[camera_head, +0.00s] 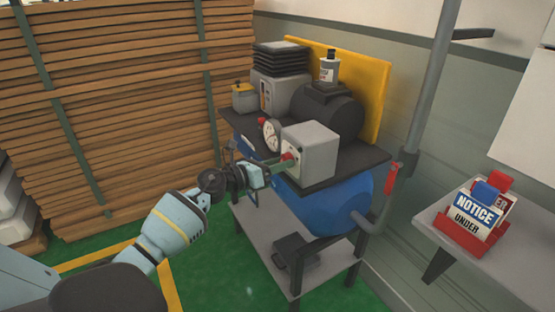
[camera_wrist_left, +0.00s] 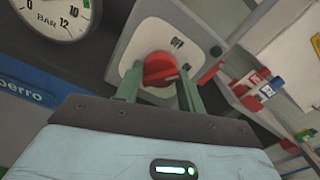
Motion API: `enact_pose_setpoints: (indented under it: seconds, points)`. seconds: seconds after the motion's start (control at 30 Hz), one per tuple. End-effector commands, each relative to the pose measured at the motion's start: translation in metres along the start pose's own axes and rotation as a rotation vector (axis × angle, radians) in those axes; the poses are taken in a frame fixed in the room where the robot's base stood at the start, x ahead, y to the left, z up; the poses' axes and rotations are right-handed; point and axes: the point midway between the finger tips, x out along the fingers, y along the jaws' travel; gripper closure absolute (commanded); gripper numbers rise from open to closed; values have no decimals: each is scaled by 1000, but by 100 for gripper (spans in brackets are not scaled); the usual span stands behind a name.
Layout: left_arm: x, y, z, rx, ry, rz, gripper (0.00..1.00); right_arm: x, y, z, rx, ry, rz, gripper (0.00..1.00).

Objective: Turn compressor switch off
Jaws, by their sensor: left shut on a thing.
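The compressor switch is a red rotary knob (camera_wrist_left: 160,68) on a pale plate with an "OFF" label (camera_wrist_left: 178,43) above it. In the head view the red knob (camera_head: 290,156) sits on the front of a grey switch box (camera_head: 315,145) on top of the compressor. My left gripper (camera_head: 274,168) reaches it from the left. In the left wrist view my left gripper's two green fingers (camera_wrist_left: 160,82) stand on both sides of the knob, shut on it. Which way the knob points is hard to tell. My right gripper is not in view.
A pressure gauge (camera_head: 271,134) stands just left of the switch box. The blue tank (camera_head: 335,200) hangs below, over a grey shelf (camera_head: 290,235). A wall pipe with a red handle (camera_head: 391,182) is at the right. Stacked planks (camera_head: 120,110) fill the left; green floor lies between.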

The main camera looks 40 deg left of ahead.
Motion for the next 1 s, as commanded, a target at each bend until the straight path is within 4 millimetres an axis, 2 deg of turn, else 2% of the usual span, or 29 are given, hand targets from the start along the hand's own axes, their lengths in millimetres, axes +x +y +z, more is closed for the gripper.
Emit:
enact_pose_setpoints:
  seconds: [0.1, 0.5, 0.8, 1.0]
  points:
    - [0, -2, 4, -110, 0, -1, 84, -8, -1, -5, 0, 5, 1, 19]
    - [0, -2, 4, -463, -1, -1, 84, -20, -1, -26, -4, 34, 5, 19]
    - [0, -2, 3, -633, -1, -1, 84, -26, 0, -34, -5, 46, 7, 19]
    - [0, -2, 2, -686, 0, -1, 84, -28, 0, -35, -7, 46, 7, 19]
